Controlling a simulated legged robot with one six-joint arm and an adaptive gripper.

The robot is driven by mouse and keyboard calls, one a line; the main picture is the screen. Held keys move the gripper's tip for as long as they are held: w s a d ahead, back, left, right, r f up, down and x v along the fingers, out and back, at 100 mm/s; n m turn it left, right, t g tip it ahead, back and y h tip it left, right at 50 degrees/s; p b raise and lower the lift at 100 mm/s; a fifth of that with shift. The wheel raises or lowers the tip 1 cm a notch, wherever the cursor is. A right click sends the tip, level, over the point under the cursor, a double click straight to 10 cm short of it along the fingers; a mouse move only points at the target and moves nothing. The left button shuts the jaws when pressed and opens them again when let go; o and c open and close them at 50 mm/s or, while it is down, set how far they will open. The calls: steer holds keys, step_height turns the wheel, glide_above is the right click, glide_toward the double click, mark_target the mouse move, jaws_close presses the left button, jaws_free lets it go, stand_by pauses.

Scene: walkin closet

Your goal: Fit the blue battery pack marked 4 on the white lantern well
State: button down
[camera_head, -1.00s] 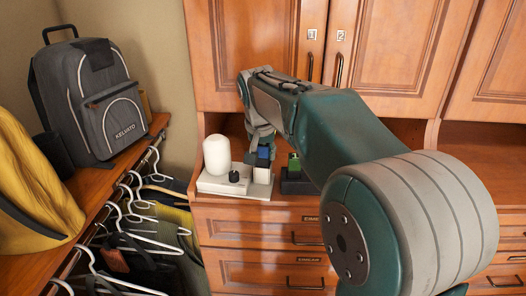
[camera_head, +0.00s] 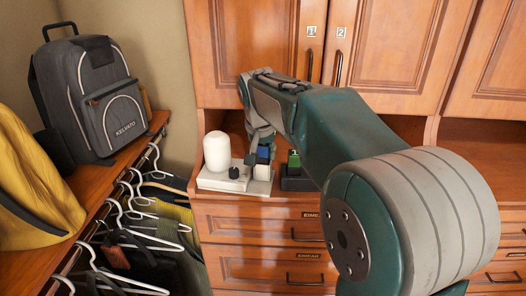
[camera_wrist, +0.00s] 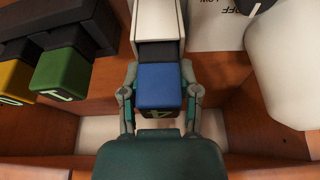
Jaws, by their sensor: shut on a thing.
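The blue battery pack (camera_wrist: 160,86) is between the two fingers of my gripper (camera_wrist: 160,98) in the wrist view, its pale 4 on the end towards me. A dark section joins it to the white lantern well (camera_wrist: 158,18). I cannot tell how deeply the pack sits there. In the head view the blue pack (camera_head: 264,153) is upright at the right part of the white lantern base (camera_head: 218,183), below my gripper (camera_head: 262,140). The lantern's rounded white lamp (camera_head: 217,153) and black knob (camera_head: 233,173) stand to its left.
A dark holder (camera_head: 298,184) with a green pack (camera_head: 293,160) stands close right of the lantern; the wrist view also shows a yellow pack (camera_wrist: 15,80). Cabinet doors (camera_head: 260,50) rise behind. A grey backpack (camera_head: 95,95) and hangers (camera_head: 140,215) are at left.

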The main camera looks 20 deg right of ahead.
steer(key=shift+s+f, duration=0.2)
steer(key=shift+f, duration=0.45)
steer(key=shift+c, duration=1.3)
jaws_free()
steer(key=shift+w, duration=0.1)
steer(key=shift+r, duration=0.2)
steer(key=shift+a+r, duration=0.1)
steer(key=shift+r, duration=0.3)
steer(key=v, duration=1)
steer(key=shift+r, duration=0.4)
steer(key=shift+a, duration=0.15)
